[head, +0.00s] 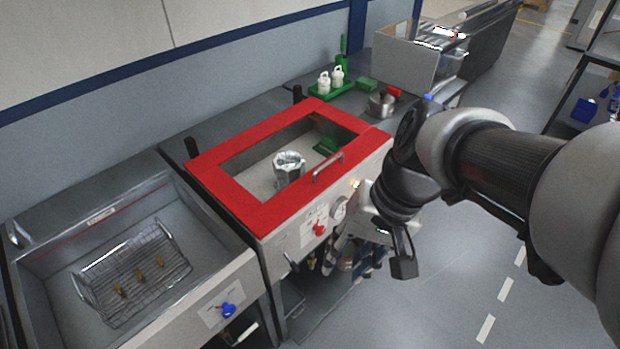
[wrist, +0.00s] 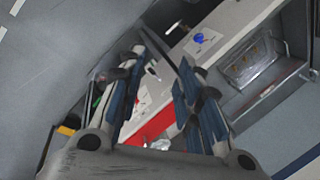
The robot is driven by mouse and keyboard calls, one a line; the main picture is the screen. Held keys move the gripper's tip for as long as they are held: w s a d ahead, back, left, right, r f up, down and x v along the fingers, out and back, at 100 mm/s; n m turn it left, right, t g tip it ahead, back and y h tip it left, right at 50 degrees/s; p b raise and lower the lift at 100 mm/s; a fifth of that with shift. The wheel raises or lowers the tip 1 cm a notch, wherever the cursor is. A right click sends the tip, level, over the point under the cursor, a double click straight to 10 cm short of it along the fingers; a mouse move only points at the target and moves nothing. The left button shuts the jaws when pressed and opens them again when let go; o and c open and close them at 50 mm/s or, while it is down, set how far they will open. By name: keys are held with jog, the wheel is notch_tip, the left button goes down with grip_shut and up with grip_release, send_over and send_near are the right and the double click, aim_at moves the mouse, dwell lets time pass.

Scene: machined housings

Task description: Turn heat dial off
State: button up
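A red dial (head: 320,229) sits on the pale front panel of the middle unit, beside a printed label; I take it as the heat dial, though its setting is too small to read. A round white gauge (head: 339,208) is just right of it. My gripper (head: 352,258) hangs in front of this panel, below and right of the red dial. In the wrist view its two blue-padded fingers (wrist: 160,72) are spread apart with nothing seen between them but the panel beyond. The dial cannot be clearly made out in the wrist view.
The unit's red-framed lid (head: 222,173) is down, with a handle (head: 327,168) at its front and a metal vessel (head: 289,168) inside. A basin at left holds a wire basket (head: 130,273); its front has a blue knob (head: 228,309). Open floor lies at right.

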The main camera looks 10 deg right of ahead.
jog(key=o, duration=0.4)
jog(key=w+f+m+y, duration=0.2)
jog(key=w, duration=0.1)
jog(key=w+f+m+g+y, duration=0.1)
jog(key=w+f+m+y, duration=0.1)
jog(key=w+f, duration=0.1)
jog(key=w+f+m+y, duration=0.1)
jog(key=w+f+y, duration=0.1)
jog(key=w, duration=0.2)
jog(key=shift+f+m, duration=0.15)
jog(key=shift+m, duration=0.25)
jog(key=w+d+f+m+t+y, duration=0.35)
jog(key=w+f+m, duration=0.3)
jog(key=f, duration=0.35)
jog(key=m+t+h, duration=0.2)
jog(key=m+t, duration=0.9)
jog(key=m, duration=0.2)
send_near(322, 232)
jog(key=b+x, duration=0.1)
jog(key=x, duration=0.8)
jog(key=shift+w+a+f, duration=0.1)
jog(key=shift+a, duration=0.05)
jog(key=shift+c, duration=0.3)
jog(key=c, duration=1)
